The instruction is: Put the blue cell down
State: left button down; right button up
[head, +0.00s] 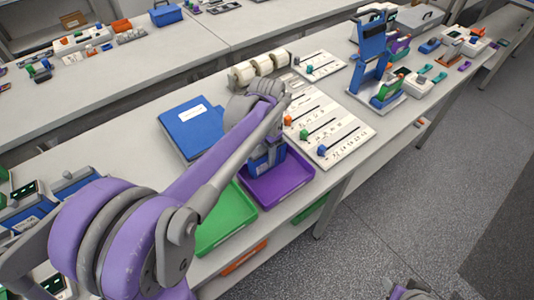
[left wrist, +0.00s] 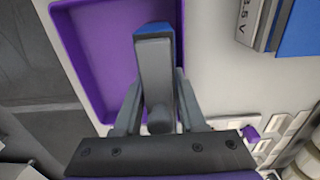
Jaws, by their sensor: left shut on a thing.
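My left gripper (head: 268,146) is shut on the blue cell (head: 262,164), over the purple tray (head: 297,182). In the left wrist view, the blue cell (left wrist: 153,29) shows a blue end beyond a long grey part between the fingers of my left gripper (left wrist: 157,95). The purple tray (left wrist: 84,60) lies behind it there. I cannot tell whether the cell touches the tray floor. The gripper and arm hide part of the cell in the head view. My right gripper (head: 408,291) shows only partly at the bottom edge, its jaws unclear.
A green tray (head: 228,222) stands beside the purple one, nearer my arm. A blue binder (head: 190,125) lies behind. A white slider board (head: 345,130) and a blue upright stand (head: 371,58) are to the right. The table's front edge runs close to the trays.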

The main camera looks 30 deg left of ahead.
pick_arm(q)
jog(key=shift+f, duration=0.15)
jog(key=shift+c, duration=2.4)
grip_release()
jog(key=shift+a+r, duration=0.1)
jog(key=shift+r, duration=0.4)
notch_tip(320, 180, up, 11)
jog(key=shift+r+p, duration=0.2)
jog(key=shift+p, duration=0.25)
